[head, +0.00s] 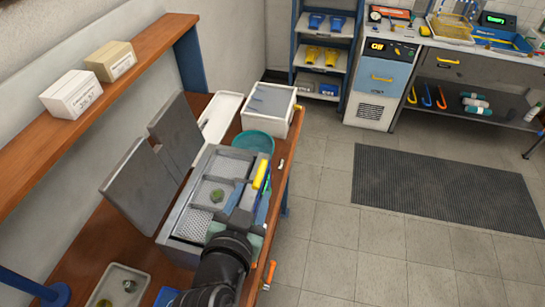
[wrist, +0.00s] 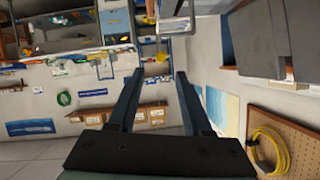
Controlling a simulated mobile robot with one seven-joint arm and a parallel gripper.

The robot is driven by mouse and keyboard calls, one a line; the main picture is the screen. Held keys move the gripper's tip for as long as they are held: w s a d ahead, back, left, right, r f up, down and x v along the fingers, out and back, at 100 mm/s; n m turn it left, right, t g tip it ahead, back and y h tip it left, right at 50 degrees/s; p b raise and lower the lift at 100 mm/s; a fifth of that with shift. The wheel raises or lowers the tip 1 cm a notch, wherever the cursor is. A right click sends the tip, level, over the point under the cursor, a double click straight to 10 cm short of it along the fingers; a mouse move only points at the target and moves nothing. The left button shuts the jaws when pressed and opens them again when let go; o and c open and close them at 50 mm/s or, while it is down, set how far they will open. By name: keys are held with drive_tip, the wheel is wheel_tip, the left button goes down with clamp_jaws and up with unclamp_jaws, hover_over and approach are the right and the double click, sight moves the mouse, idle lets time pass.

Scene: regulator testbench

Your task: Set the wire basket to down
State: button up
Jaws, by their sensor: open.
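A grey box-shaped unit (head: 172,228) stands on the wooden bench in the head view, with two dark lid panels tilted up behind it. A perforated metal surface, seemingly the wire basket (head: 195,222), shows in its opening with a small green item (head: 217,195) on it. A yellow grip (head: 261,174) shows at the unit's right side. My gripper (head: 249,187) is over the unit's right side; whether it touches the grip is unclear. In the wrist view my gripper (wrist: 160,74) is open, with nothing clearly between its fingers. My arm hides the unit's near right corner.
A teal bowl (head: 257,141) and a white bin (head: 270,108) stand beyond the unit. A tray (head: 103,296) lies at the bench's near end. A wooden shelf (head: 125,85) with two boxes overhangs on the left. The floor to the right, with a dark mat (head: 440,182), is clear.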

sight(263, 166)
drive_tip(key=p+x, duration=0.3)
drive_tip(key=x, duration=0.9)
drive_tip(key=shift+w+d+r, duration=0.1)
drive_tip(key=shift+w, duration=0.05)
clamp_jaws()
idle(1.2)
